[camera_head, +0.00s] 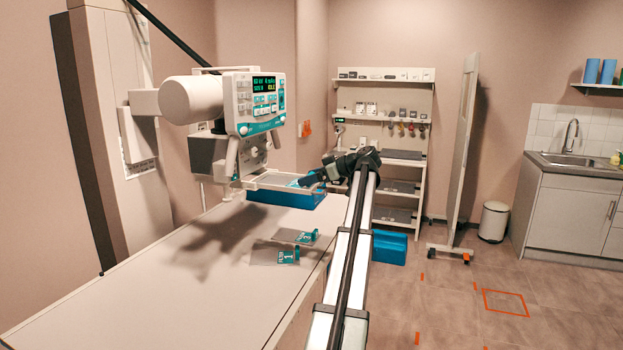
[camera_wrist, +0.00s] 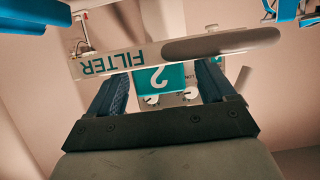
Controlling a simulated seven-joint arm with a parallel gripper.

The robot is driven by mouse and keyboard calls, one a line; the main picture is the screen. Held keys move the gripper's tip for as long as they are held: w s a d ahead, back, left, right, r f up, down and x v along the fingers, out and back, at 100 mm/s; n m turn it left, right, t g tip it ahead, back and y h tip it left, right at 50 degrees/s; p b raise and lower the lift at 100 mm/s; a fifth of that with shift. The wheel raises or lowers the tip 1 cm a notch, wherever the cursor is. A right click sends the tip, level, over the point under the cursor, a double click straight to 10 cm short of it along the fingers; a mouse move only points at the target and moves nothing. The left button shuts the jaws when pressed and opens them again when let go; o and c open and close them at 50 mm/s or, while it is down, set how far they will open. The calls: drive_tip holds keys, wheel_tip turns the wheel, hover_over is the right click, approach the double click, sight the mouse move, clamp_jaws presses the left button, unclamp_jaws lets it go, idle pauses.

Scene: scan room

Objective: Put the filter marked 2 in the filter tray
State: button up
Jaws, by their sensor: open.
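My gripper (camera_head: 306,181) is at the front edge of the filter tray (camera_head: 262,187) under the X-ray head. In the wrist view its two dark fingers (camera_wrist: 161,78) are spread, on either side of the teal tag of the filter marked 2 (camera_wrist: 160,76). The filter's grey plate (camera_head: 274,179) appears to lie in the tray, partly hidden by the gripper. The tray's front bar (camera_wrist: 115,62), lettered FILTER, crosses the wrist view upside down, with a long grey handle. I cannot tell whether the fingers touch the tag.
A filter marked 1 (camera_head: 288,256) and another teal-tagged filter (camera_head: 306,237) lie on the table (camera_head: 150,285) below. The X-ray control panel (camera_head: 258,101) overhangs the tray. A shelf rack (camera_head: 385,120) stands behind.

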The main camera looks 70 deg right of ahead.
drive_tip(key=v, duration=1.2)
